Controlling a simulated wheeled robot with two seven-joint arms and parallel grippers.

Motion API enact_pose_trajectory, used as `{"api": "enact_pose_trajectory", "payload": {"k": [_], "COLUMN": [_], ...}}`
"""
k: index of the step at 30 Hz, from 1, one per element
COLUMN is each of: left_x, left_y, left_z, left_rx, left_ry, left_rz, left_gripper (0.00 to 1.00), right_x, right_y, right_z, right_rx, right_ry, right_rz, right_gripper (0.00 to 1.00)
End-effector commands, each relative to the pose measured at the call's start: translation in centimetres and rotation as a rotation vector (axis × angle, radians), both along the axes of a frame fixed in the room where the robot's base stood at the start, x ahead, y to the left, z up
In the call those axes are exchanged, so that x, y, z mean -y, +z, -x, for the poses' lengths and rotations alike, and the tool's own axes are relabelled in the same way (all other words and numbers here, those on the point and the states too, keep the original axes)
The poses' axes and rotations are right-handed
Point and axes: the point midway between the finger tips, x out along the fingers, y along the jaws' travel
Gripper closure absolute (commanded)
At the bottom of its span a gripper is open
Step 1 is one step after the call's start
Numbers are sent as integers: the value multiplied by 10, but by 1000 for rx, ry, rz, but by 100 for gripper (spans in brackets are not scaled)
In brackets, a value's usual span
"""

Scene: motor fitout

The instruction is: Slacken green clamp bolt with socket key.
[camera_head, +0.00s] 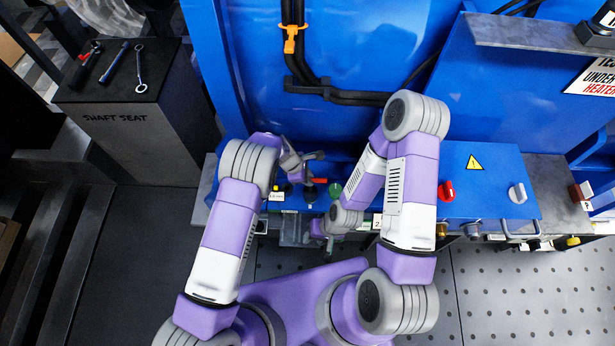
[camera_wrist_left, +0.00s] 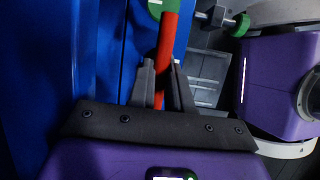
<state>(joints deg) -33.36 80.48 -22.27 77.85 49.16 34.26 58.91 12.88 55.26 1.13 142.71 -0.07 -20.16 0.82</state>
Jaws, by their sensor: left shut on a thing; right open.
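My left gripper (camera_head: 314,168) is over the blue motor unit, shut on a red bar (camera_head: 319,180), which appears to be the socket key's handle. In the left wrist view the red bar (camera_wrist_left: 167,40) runs up between the fingers (camera_wrist_left: 163,68) to a green round part (camera_wrist_left: 155,8) at the top edge. A green round part, possibly the clamp bolt, shows in the head view (camera_head: 335,190) just right of the red bar. Whether the key is seated on the bolt cannot be told. My right gripper (camera_head: 320,231) is open, lower, near the unit's front edge.
A blue box (camera_head: 480,180) with a red knob (camera_head: 446,191) and a grey knob (camera_head: 517,193) stands to the right. A dark-topped stand marked SHAFT SEAT (camera_head: 120,92) holds several tools at the upper left. Black cables with an orange clip (camera_head: 291,38) run along the blue panel behind.

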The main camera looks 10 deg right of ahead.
Motion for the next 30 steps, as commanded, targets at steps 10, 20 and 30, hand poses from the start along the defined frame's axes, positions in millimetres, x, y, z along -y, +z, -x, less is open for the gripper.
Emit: {"api": "enact_pose_trajectory", "payload": {"k": [10, 20, 30], "left_x": [1, 1, 0], "left_y": [-7, -13, -20], "left_z": [0, 0, 0], "left_rx": [1, 1, 1], "left_ry": [0, 0, 0], "left_rz": [1, 1, 1], "left_gripper": [100, 100, 100], "right_x": [0, 0, 0], "right_y": [-5, -9, -14], "right_z": [0, 0, 0], "right_rx": [0, 0, 0], "right_ry": [0, 0, 0], "right_rz": [0, 0, 0], "right_gripper": [57, 57, 57]}}
